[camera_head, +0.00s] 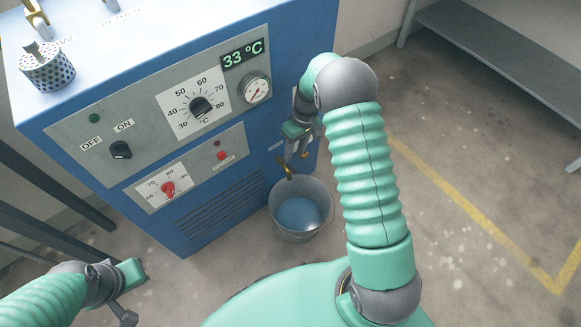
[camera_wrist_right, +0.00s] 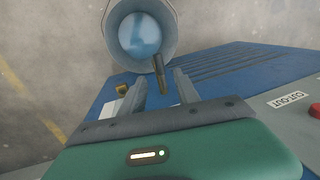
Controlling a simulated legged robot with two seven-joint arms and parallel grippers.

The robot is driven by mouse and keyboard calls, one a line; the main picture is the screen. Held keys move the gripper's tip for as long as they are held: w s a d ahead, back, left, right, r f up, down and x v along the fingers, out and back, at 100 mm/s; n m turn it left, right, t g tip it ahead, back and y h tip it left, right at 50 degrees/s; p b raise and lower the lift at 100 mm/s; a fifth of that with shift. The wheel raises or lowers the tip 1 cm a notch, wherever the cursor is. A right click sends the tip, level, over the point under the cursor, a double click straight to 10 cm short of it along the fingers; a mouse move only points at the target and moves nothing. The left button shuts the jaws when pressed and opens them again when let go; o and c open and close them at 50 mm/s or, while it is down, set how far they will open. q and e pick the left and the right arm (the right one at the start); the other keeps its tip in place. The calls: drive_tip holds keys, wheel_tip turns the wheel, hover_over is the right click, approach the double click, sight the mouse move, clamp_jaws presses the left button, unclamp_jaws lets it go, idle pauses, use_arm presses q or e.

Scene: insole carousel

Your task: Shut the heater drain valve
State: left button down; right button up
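The blue heater (camera_head: 235,205) stands at the left in the head view. Its brass drain valve (camera_head: 287,170) is low on the right side, above a grey bucket, and is partly covered by my right gripper (camera_head: 297,157). In the right wrist view, the right gripper (camera_wrist_right: 159,78) has its two fingers apart. A dark brass lever (camera_wrist_right: 160,75) shows between them, with visible gaps on both sides.
The bucket (camera_head: 274,217) holds bluish water and stands on the floor under the valve. A grey shelf (camera_head: 500,45) is at the upper right. Floor with a yellow line (camera_head: 470,220) is open at right.

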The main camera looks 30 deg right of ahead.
sight(291, 166)
drive_tip(key=f+b, duration=0.1)
drive_tip(key=f, duration=0.2)
drive_tip(key=a+f, duration=0.1)
drive_tip(key=f, duration=0.2)
drive_tip(key=shift+a+b, duration=0.1)
drive_tip(key=shift+b, duration=0.3)
drive_tip(key=shift+f, duration=0.45)
drive_tip(key=shift+s, duration=0.1)
drive_tip(key=shift+c, duration=0.4)
clamp_jaws()
drive_tip(key=shift+r, duration=0.1)
